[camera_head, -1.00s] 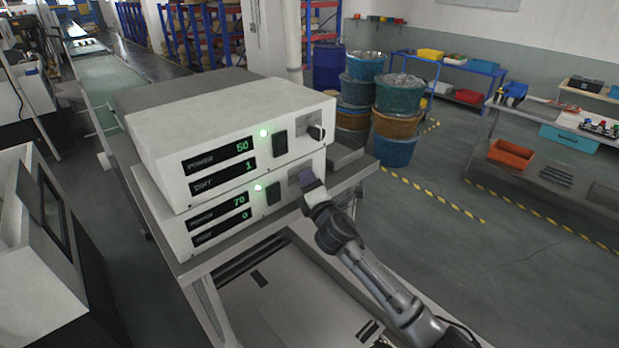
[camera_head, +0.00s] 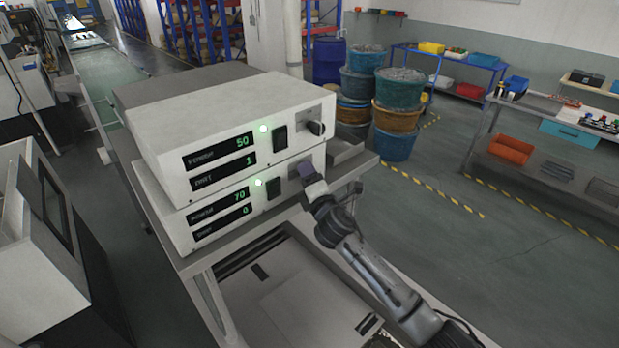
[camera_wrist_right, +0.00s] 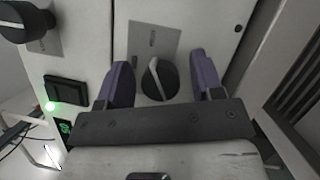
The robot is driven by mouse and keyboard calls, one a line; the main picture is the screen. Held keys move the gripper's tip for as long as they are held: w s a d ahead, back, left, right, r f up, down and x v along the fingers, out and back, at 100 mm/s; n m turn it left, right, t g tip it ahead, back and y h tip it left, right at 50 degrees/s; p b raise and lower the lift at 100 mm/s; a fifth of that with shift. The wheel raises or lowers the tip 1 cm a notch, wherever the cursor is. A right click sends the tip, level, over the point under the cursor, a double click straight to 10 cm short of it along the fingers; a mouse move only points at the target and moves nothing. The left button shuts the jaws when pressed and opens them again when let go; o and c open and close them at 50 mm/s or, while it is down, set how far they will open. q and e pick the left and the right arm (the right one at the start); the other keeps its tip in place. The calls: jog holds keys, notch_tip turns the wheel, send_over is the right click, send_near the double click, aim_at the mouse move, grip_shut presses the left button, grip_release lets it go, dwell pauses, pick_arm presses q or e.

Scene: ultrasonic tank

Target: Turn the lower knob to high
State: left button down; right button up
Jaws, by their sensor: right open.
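Two white control boxes are stacked on a metal frame. The lower box (camera_head: 176,224) reads 70 and 0. Its black lower knob (camera_wrist_right: 160,80), with a pale pointer line, shows in the right wrist view on a grey plate; in the head view my gripper hides it. My right gripper (camera_wrist_right: 163,76) is open, with one purple finger on each side of the lower knob and visible gaps between. In the head view my right gripper (camera_head: 306,178) is at the right end of the lower box's front. My left gripper is not in view.
The upper box (camera_head: 230,110) reads 50 and 1 and has its own knob (camera_head: 317,128) just above my gripper. Black switches (camera_head: 280,138) and green lights (camera_head: 264,128) sit left of the knobs. Stacked blue and brown tubs (camera_head: 397,110) stand behind; the floor at right is open.

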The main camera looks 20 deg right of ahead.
jog(key=s+f+b, duration=0.2)
jog(key=s+b, duration=0.1)
jog(key=s, duration=1)
jog(key=shift+s, duration=0.3)
dwell(0.3)
